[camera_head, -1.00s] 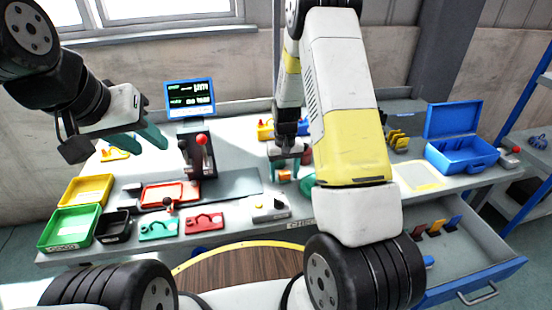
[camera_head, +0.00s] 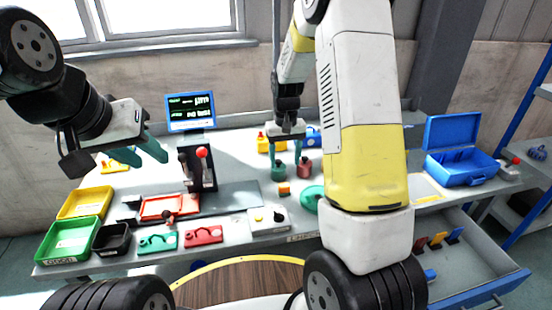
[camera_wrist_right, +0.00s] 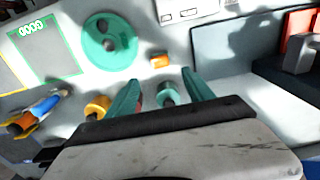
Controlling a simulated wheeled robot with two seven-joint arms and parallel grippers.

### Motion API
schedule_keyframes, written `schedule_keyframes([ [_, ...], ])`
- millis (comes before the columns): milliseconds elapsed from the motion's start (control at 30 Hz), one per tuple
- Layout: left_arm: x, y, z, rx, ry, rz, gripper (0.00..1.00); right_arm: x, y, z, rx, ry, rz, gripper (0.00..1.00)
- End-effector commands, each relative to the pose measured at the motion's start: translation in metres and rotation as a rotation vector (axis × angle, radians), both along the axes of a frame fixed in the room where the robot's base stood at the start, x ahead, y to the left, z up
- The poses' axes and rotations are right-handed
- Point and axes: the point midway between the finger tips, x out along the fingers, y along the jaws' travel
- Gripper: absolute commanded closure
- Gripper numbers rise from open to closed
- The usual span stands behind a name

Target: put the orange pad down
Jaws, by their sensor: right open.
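The orange pad (camera_head: 284,188) is a small block lying on the grey bench near its middle. It also shows in the right wrist view (camera_wrist_right: 160,60), just beyond the fingertips and touched by neither. My right gripper (camera_head: 286,160) is open, with its teal fingers apart and pointing down, above and behind the pad. In the wrist view the open fingers (camera_wrist_right: 160,80) have a teal knobbed part between them, lower down. My left gripper (camera_head: 150,155) is open and empty over the left side of the bench.
A teal knobbed weight (camera_head: 279,172) and a red one (camera_head: 304,168) stand behind the pad. A green disc (camera_head: 311,198) lies to its right, and a grey switch box (camera_head: 268,220) in front.

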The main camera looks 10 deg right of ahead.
Motion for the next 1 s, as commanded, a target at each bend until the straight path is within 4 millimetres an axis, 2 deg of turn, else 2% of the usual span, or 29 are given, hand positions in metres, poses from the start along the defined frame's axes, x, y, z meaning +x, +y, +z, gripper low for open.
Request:
schedule_keyframes([
  [167,0.0,0.0,0.0,0.0,0.0,0.0,0.64,-0.005,0.001,0.025,0.016,-0.024,-0.003,0.39],
  [267,0.0,0.0,0.0,0.0,0.0,0.0,0.64,-0.02,0.003,0.057,0.045,-0.069,-0.009,0.39],
  [400,0.0,0.0,0.0,0.0,0.0,0.0,0.64,-0.056,0.006,0.115,0.098,-0.163,-0.013,0.39],
  [600,0.0,0.0,0.0,0.0,0.0,0.0,0.64,-0.122,0.012,0.178,0.156,-0.301,-0.005,0.39],
  [800,0.0,0.0,0.0,0.0,0.0,0.0,0.64,-0.19,0.017,0.212,0.187,-0.435,0.009,0.39],
  [900,0.0,0.0,0.0,0.0,0.0,0.0,0.64,-0.215,0.019,0.218,0.192,-0.487,0.015,0.39],
  [1000,0.0,0.0,0.0,0.0,0.0,0.0,0.64,-0.232,0.021,0.22,0.192,-0.521,0.02,0.39],
])
